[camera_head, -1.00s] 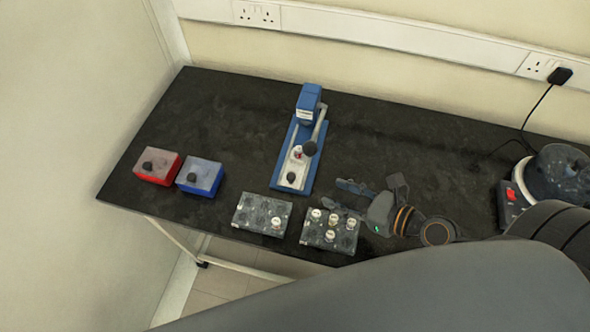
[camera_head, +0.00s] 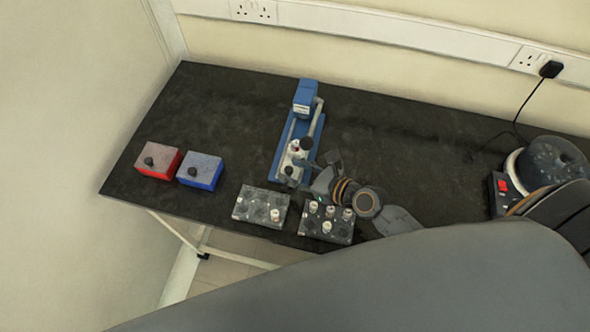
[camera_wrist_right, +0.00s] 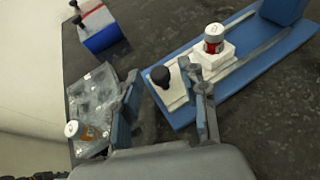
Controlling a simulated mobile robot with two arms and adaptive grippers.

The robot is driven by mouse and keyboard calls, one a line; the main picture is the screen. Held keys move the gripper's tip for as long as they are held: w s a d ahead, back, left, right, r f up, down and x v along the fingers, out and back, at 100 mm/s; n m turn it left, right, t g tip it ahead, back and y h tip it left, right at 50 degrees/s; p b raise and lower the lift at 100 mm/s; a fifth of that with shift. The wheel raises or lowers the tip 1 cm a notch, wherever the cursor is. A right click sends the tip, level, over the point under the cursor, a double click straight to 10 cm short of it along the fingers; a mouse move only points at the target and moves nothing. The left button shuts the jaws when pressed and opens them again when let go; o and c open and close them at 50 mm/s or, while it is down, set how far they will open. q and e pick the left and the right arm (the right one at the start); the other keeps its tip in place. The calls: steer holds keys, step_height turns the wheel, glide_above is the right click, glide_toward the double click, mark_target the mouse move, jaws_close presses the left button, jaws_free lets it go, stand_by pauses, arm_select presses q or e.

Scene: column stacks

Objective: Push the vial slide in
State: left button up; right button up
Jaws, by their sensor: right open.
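The blue capping press (camera_head: 299,130) stands on the dark bench. Its white vial slide (camera_wrist_right: 173,88) is at the near end of the blue base, with a black knob (camera_wrist_right: 160,76) on it. A white-capped vial with a red label (camera_wrist_right: 213,40) stands upright in a white block just behind the slide. My right gripper (camera_head: 303,172) is open at the near end of the press. In the right wrist view, the knob lies ahead of the gap between its fingers (camera_wrist_right: 165,102); I cannot tell whether they touch the slide. My left gripper is not in view.
Two grey vial racks (camera_head: 262,205) (camera_head: 327,221) stand near the bench's front edge, holding white-capped vials. A red box (camera_head: 158,160) and a blue box (camera_head: 201,171) are at left. A round black-and-white device (camera_head: 545,165) stands at right. The back of the bench is clear.

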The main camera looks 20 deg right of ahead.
mark_target(303, 152)
steer(key=shift+c, duration=1.1)
jaws_close()
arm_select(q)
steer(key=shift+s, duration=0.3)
arm_select(e)
steer(key=shift+d, duration=0.1)
steer(key=w+d, duration=0.1)
steer(key=w, duration=0.1)
steer(key=w+d+b, duration=0.1)
steer(key=w+d, duration=0.2)
steer(key=w, duration=0.2)
steer(key=shift+w+d+b, duration=0.1)
steer(key=shift+d+b, duration=0.2)
steer(key=shift+d, duration=0.1)
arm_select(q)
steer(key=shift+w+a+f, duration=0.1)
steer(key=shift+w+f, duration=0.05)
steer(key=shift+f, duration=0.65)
arm_select(e)
steer(key=shift+r, duration=0.1)
